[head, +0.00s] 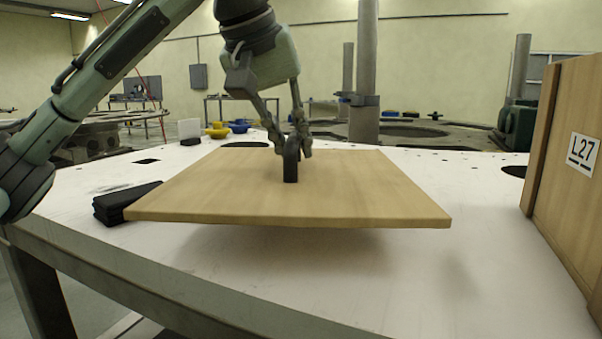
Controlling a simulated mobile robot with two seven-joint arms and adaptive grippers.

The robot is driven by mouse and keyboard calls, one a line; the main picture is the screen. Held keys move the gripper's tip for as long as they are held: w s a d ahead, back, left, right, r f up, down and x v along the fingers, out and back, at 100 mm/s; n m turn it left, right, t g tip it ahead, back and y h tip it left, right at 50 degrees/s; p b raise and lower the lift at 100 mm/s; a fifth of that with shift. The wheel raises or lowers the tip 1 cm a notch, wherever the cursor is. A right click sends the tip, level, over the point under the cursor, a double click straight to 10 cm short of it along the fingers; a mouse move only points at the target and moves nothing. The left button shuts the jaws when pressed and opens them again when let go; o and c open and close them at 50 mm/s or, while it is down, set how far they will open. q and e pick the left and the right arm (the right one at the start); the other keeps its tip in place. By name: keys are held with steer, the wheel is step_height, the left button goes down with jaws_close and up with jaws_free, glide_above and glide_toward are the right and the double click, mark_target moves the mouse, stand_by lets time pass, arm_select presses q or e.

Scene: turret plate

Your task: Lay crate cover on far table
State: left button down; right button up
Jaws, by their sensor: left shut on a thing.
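The crate cover (230,196) is a flat, light wooden board with a black upright handle (290,168) at its middle. My left gripper (293,148) is shut on the handle from above. The board is roughly level and hangs a little above the white table (470,280), with its shadow on the tabletop below. A wooden crate (570,170) labelled L27 stands on the table at the right edge of the view, partly cut off. My right gripper is not in view.
A black block (122,203) lies on the table by the board's left edge. Yellow and blue pieces (228,127) lie at the table's back. A grey column (364,75) rises behind. The tabletop in front of the board is clear.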

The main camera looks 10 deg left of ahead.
mark_target(300, 168)
arm_select(q)
steer(key=shift+w+d+f, duration=0.45)
steer(key=shift+w, duration=0.25)
step_height(300, 168, down, 3)
steer(key=shift+f, duration=0.1)
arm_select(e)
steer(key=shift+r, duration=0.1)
arm_select(q)
steer(key=shift+f, duration=0.3)
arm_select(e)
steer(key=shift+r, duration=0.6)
arm_select(q)
steer(key=shift+f, duration=0.1)
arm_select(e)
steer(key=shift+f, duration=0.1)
arm_select(q)
steer(key=c, duration=1.5)
jaws_free()
steer(key=shift+s, duration=0.1)
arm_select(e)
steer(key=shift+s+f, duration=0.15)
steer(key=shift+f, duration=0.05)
